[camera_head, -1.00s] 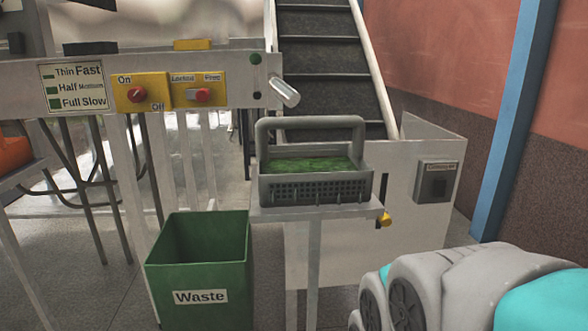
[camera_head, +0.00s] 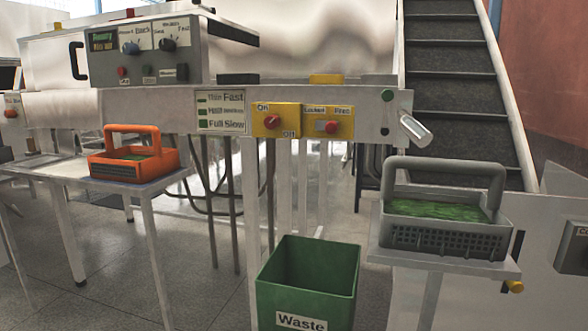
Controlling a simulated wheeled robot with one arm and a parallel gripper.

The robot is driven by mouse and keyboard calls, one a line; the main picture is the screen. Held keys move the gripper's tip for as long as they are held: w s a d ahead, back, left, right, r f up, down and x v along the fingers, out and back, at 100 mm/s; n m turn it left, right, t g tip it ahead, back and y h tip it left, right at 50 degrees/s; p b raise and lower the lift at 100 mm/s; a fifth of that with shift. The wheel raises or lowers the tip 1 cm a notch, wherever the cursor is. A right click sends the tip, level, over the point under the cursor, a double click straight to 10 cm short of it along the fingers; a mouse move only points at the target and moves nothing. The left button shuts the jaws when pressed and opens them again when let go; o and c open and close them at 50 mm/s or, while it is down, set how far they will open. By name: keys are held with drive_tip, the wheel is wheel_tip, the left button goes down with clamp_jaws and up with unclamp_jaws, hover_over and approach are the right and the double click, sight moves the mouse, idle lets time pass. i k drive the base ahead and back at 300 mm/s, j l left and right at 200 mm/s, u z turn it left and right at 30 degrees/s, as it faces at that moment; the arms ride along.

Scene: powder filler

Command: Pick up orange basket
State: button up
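The orange basket (camera_head: 108,167) sits upright on a white table (camera_head: 178,178) at the left. Its handle arches over the top and green material lies inside it. My gripper is not in view, and no hand is seen near the basket.
A grey basket (camera_head: 440,238) with green contents sits on a small stand (camera_head: 392,256) at the right. A green waste bin (camera_head: 300,283) stands on the floor between the two. The machine (camera_head: 150,105) with its control panel runs behind. A conveyor (camera_head: 455,85) rises at the back right. Floor shows between the table and the bin.

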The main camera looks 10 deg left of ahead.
sight(134, 164)
drive_tip(key=u, duration=1.6)
